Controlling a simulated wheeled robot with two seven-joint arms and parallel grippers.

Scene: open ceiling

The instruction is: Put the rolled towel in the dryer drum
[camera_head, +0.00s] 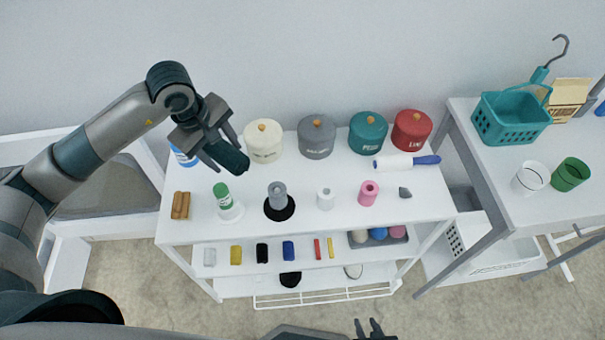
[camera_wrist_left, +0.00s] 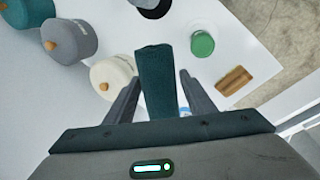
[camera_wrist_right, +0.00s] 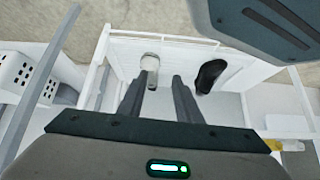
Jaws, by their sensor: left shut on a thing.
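A dark teal rolled towel (camera_head: 230,157) is held in my left gripper (camera_head: 214,143), above the back left of the white shelf table. In the left wrist view the towel (camera_wrist_left: 156,80) stands out between the two fingers (camera_wrist_left: 156,88), past their tips. My right gripper (camera_head: 368,327) is at the bottom of the head view, in front of the table. In the right wrist view its fingers (camera_wrist_right: 156,84) are apart with nothing between them. I see no dryer drum in any view.
The white table (camera_head: 300,228) holds lidded pots at the back, including a cream one (camera_head: 263,141), and thread spools and a green-capped bottle (camera_head: 221,196) in front. A lint roller (camera_head: 405,162) lies at the right. A second table with a teal basket (camera_head: 511,118) stands further right.

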